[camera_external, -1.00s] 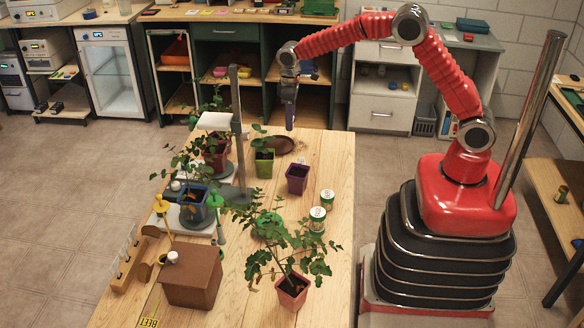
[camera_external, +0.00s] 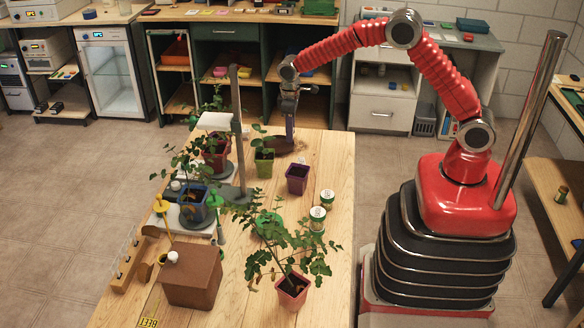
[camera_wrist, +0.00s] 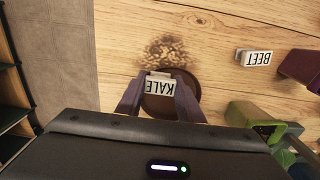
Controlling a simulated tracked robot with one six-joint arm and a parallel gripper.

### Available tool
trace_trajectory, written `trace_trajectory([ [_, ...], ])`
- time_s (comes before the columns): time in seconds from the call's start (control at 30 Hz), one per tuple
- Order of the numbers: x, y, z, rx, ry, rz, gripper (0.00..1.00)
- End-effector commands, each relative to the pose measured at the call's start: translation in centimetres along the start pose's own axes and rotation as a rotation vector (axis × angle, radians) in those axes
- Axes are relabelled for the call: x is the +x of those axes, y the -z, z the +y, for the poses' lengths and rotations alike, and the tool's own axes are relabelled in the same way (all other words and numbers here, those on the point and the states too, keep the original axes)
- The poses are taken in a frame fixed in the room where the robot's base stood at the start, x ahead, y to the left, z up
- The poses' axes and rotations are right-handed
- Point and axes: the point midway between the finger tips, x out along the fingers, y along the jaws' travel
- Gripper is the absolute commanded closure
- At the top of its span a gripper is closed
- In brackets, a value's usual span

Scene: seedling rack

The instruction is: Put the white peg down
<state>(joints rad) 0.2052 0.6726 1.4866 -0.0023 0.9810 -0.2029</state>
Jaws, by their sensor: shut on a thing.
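The white peg (camera_wrist: 161,86), a small white tag reading KALE, is between the fingertips of my gripper (camera_wrist: 160,95) in the wrist view. My gripper is shut on it. Whether the peg touches the saucer I cannot tell.
A second white tag, reading BEET (camera_wrist: 254,58), lies on the bench beside a purple pot (camera_external: 297,178). A green pot (camera_external: 264,163) with a seedling stands close to my gripper. A dark crumbly patch (camera_wrist: 168,47) marks the bench by the saucer. Bare wood lies around it.

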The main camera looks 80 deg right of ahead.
Motion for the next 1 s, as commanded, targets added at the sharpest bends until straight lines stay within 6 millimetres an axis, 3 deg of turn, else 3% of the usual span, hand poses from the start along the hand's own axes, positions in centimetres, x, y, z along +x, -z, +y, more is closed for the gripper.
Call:
trace_trajectory([
  [0.47, 1.0, 0.0, 0.0, 0.0, 0.0, -0.001, 0.88],
  [0.5, 1.0, 0.0, 0.0, 0.0, 0.0, -0.001, 0.66],
  [0.77, 0.9, 0.0, 0.0, 0.0, 0.0, 0.0, 0.48],
  [1.0, 0.9, 0.0, 0.0, 0.0, 0.0, 0.0, 0.48],
])
